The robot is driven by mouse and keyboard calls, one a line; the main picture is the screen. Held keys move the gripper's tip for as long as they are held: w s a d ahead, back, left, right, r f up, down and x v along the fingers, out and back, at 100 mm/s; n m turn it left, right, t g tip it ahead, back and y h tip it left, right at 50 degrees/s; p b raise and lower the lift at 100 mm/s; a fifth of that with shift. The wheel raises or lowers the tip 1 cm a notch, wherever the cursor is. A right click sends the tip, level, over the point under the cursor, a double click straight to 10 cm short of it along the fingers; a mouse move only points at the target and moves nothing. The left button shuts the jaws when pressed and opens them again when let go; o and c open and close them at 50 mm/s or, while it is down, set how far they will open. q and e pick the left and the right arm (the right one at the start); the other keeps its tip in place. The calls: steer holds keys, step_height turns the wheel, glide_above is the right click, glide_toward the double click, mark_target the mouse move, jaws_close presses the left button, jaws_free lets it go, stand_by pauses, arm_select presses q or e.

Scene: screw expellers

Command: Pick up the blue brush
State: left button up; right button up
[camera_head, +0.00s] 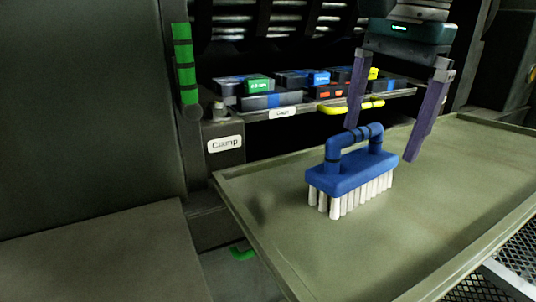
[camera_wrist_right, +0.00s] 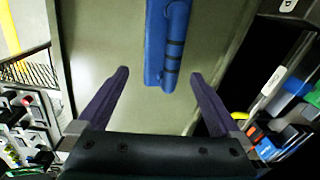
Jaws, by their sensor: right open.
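The blue brush (camera_head: 350,172) stands upright on its white bristles on the green-grey tray (camera_head: 280,238), with its arched handle with dark bands on top. My right gripper (camera_head: 382,140) is open and empty, above and a little to the right of the brush in the head view. In the right wrist view the brush (camera_wrist_right: 165,45) lies ahead of the open purple fingers (camera_wrist_right: 160,80), nearer the right finger. Its top end is cut off by the frame. My left gripper is not in view.
A shelf behind the tray holds several boxes (camera_head: 270,100) and a yellow-handled item (camera_head: 350,106). A green-wrapped post (camera_head: 185,65) and a panel labelled Clamp (camera_head: 225,143) stand at the left. The tray has raised edges and bare space around the brush.

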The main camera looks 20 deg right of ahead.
mark_target(369, 156)
steer(key=f, duration=0.4)
steer(key=shift+w+a+f, duration=0.3)
steer(key=shift+c, duration=0.2)
steer(key=c, duration=1.4)
steer(key=shift+r, duration=0.2)
